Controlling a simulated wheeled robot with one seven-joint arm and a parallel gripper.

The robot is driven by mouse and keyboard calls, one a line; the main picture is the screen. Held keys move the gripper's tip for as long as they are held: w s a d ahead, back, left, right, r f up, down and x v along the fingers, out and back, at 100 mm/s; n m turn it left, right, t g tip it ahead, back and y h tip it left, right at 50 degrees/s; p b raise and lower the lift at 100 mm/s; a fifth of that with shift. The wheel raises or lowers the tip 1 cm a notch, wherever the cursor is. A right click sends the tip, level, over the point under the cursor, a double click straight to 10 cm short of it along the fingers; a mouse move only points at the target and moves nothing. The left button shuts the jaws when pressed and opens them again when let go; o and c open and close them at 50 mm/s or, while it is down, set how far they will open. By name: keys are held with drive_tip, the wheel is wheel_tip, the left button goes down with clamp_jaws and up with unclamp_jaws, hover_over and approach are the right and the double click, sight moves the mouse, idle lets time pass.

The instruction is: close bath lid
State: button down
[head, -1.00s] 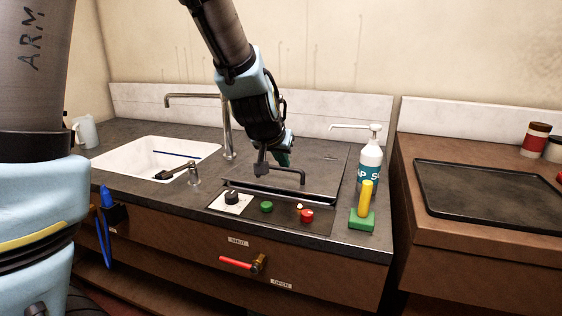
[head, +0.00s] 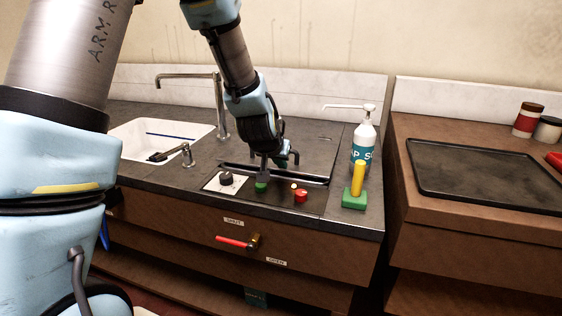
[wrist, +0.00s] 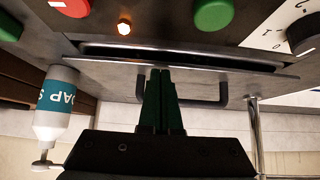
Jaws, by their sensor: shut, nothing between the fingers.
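The bath lid (head: 312,165) is a dark flat panel set in the counter, with a bar handle (wrist: 224,88). A dark slot (wrist: 180,50) shows between the lid's front edge and the control panel, so the lid is not flush there. My gripper (head: 283,163) is over the lid by the handle. In the wrist view its green fingers (wrist: 160,82) are together and empty, with their tips close to the lid plate and the handle bar on both sides of them. Whether they touch cannot be told.
The control panel has a knob (head: 226,178), a green button (head: 261,187) and a red button (head: 301,195). A soap bottle (head: 365,145) and a yellow-handled green block (head: 355,190) stand to the right. A tap (head: 218,105) and sink (head: 150,138) are left. A red-handled valve (head: 236,242) is below.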

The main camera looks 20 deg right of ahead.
drive_tip(key=shift+f, duration=0.1)
wheel_tip(320, 180, down, 2)
drive_tip(key=shift+a+f+b, duration=0.1)
drive_tip(key=shift+f+b, duration=0.1)
drive_tip(key=shift+b, duration=1)
drive_tip(key=shift+s+a+f, duration=0.1)
drive_tip(key=shift+s, duration=0.05)
